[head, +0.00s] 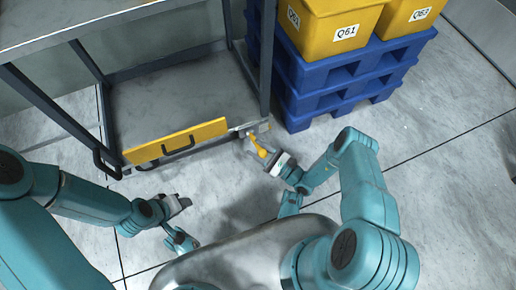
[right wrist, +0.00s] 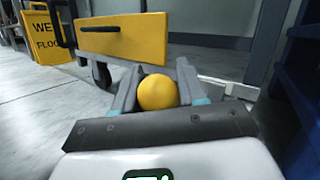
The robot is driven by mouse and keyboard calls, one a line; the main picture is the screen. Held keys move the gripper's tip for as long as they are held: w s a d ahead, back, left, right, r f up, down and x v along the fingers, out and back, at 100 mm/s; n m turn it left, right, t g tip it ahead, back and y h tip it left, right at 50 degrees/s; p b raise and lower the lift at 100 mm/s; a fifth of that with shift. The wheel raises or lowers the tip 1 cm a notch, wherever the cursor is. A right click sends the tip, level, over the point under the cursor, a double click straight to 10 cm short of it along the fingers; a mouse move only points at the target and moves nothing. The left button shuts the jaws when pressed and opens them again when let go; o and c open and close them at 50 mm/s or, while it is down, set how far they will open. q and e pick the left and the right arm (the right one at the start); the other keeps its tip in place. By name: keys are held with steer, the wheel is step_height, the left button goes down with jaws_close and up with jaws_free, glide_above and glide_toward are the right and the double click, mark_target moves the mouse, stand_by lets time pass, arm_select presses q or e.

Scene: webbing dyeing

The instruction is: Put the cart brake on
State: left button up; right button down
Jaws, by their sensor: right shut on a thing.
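The cart (head: 185,92) is a grey metal frame with a lower shelf and a yellow front panel (head: 200,134) with a dark handle. A yellow brake lever (head: 257,143) with a round knob sticks out at the cart's front right corner, low near the floor. My right gripper (head: 258,147) is shut on this lever. In the right wrist view the knob (right wrist: 157,92) sits between the two grey fingers, with the lever's shaft hidden. My left gripper (head: 183,202) hangs over the floor in front of the cart, apart from it; its opening is unclear.
Stacked blue pallets (head: 322,78) with yellow crates (head: 335,32) stand just right of the cart. A dark caster (right wrist: 102,75) shows under the panel. A yellow wet-floor sign (right wrist: 48,38) stands at the left of the wrist view. Floor at right is clear.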

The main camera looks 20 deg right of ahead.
steer(key=shift+w+f, duration=0.15)
steer(key=shift+f, duration=0.1)
steer(key=c, duration=0.7)
jaws_free()
steer(key=shift+f, duration=0.1)
steer(key=shift+d, duration=0.1)
steer(key=v, duration=1.6)
steer(key=shift+s+r, duration=0.25)
